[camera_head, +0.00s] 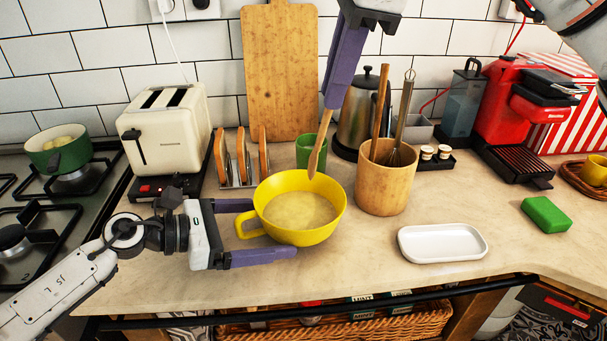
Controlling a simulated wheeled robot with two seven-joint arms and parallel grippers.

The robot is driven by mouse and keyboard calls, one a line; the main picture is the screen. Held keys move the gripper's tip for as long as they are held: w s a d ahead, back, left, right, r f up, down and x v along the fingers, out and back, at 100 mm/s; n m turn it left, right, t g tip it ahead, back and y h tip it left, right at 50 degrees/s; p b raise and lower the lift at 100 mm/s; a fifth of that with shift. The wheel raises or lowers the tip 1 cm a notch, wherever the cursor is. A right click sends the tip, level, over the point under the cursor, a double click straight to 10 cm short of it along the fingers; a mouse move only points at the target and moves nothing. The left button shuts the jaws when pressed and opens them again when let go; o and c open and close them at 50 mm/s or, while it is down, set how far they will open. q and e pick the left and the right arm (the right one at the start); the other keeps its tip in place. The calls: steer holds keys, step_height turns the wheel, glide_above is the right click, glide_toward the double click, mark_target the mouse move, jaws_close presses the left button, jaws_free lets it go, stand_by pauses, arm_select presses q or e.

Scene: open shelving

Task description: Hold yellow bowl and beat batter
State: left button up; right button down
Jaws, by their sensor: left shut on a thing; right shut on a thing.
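The yellow bowl (328,228) stands upright on the counter with pale batter (300,210) inside. My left gripper (275,228) comes in from the left, its purple fingers on either side of the bowl's handle side, shut on the bowl. My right gripper (333,103) points down from the top, shut on a wooden utensil (319,155). The utensil's lower end is over the far rim of the bowl; whether it touches the batter I cannot tell. Its upper part is hidden between the fingers.
A wooden holder (385,190) with a whisk (402,120) stands right of the bowl. A green cup (308,150) and toast rack (240,170) stand behind it. A white tray (442,243) and green sponge (546,214) lie to the right. The toaster (165,130) is left.

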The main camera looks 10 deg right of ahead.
arm_select(q)
steer(key=shift+r, duration=0.15)
steer(key=o, duration=1.6)
steer(key=shift+c, duration=0.2)
steer(key=v, duration=1)
steer(key=shift+s+a, duration=0.2)
steer(key=shift+a, duration=0.05)
steer(key=shift+s+a+r, duration=0.2)
steer(key=shift+a+r, duration=0.1)
steer(key=shift+a, duration=0.35)
